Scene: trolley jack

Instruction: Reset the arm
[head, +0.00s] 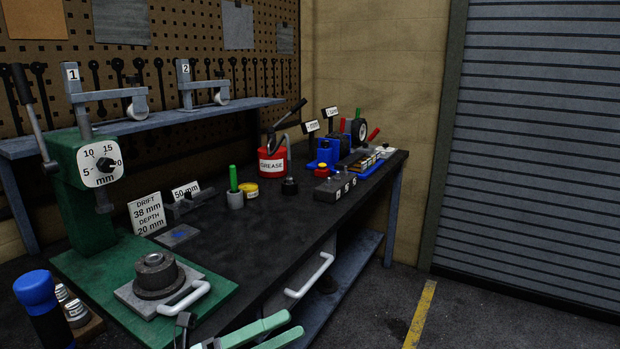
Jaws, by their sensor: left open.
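My left gripper (292,324) shows at the bottom edge, its two pale green fingers apart with nothing between them. It is in front of the bench, right of the green press base. The green arbor press (88,205) stands at the left of the bench, with a dial marked in mm and a lever raised at upper left. On its base lies a grey plate (192,279) with a white handle, bearing a dark round part (155,272). My right gripper is out of view.
The dark bench (260,225) carries a red grease can (272,163), a green-handled tool (233,180) and a blue vise-like device (325,153). A blue-capped bottle (38,300) stands at lower left. A white drawer handle (310,277) projects from the bench front. The floor at right is clear.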

